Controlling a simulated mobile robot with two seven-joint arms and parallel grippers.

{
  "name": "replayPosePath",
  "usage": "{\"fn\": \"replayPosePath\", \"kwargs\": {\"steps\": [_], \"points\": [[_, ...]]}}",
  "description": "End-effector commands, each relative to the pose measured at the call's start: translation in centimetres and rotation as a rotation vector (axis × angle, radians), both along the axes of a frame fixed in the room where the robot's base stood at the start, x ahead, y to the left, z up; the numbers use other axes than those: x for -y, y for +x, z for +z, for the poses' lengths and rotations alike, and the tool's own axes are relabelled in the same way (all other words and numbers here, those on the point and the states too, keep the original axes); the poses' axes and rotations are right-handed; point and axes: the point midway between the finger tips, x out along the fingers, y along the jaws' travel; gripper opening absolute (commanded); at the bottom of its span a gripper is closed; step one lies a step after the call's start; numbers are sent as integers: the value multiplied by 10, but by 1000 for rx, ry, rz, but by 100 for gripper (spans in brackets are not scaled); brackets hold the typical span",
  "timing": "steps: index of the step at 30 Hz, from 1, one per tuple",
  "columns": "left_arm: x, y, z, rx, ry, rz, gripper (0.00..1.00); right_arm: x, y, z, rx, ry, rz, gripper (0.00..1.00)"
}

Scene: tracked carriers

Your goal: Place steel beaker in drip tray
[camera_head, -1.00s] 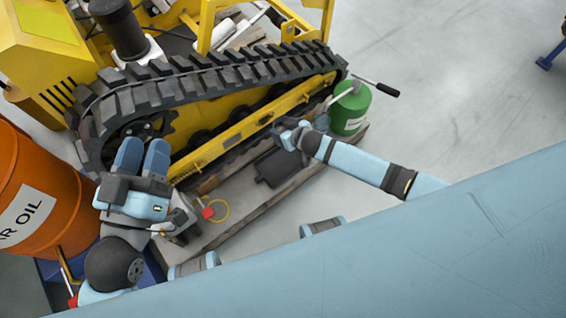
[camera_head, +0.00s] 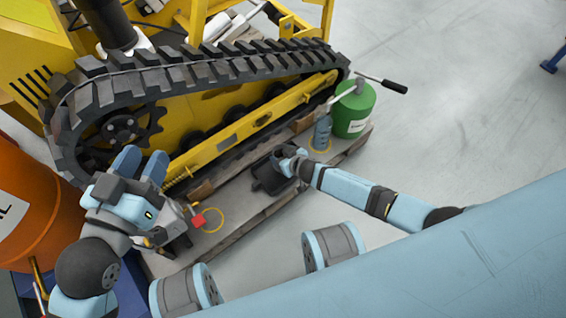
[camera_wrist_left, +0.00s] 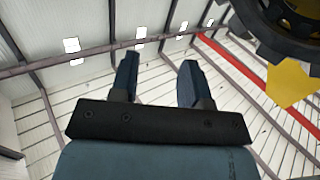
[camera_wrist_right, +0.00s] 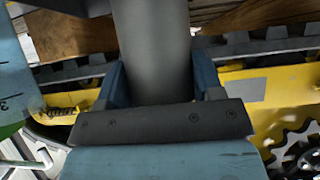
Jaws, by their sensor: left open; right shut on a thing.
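The steel beaker shows in the right wrist view as a plain grey cylinder (camera_wrist_right: 153,50). My right gripper (camera_wrist_right: 153,85) is shut on it, one finger on each side; its end is cut off by the picture. In the head view my right gripper (camera_head: 292,163) is at the dark drip tray (camera_head: 262,186), overlapping its upper right part. I cannot tell whether the beaker touches the tray. My left gripper (camera_wrist_left: 160,80) is open and empty, pointing up toward the roof; in the head view its fingers (camera_head: 140,165) are beside the track.
A tracked yellow machine (camera_head: 235,130) stands behind the wooden pallet (camera_head: 240,220). A blue-grey jug (camera_head: 321,133) and a green can (camera_head: 354,110) stand right of the tray. An orange oil drum (camera_head: 35,205) is at left.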

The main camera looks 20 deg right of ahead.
Motion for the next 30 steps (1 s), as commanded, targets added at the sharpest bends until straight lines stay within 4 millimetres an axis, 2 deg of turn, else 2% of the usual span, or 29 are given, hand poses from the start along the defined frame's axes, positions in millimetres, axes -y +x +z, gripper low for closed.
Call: {"fn": "replayPosePath", "kwargs": {"steps": [3, 7, 12, 21, 22, 24, 25, 30], "points": [[-3, 4, -6, 51, 31, 4, 43, 0, 0, -20, -1, 0, 0, 25], [-6, 10, -6, 121, 72, 8, 43, 0, 0, -37, 0, 0, -1, 25], [-8, 14, 5, 169, 99, 5, 43, 0, 1, -37, 1, 0, 1, 25], [-9, 12, 0, 166, 100, 7, 43, 0, 0, -42, 0, 1, 0, 25], [-9, 12, 2, 169, 100, 8, 43, 0, 0, -41, -1, 0, -1, 68], [-9, 12, 2, 170, 100, 8, 43, 0, 0, -41, -1, 0, 0, 84], [-9, 12, 2, 170, 100, 8, 43, 0, 0, -41, -1, 0, 0, 86], [-9, 13, 3, 170, 99, 8, 43, 0, 0, -41, -1, 0, 0, 86]]}}
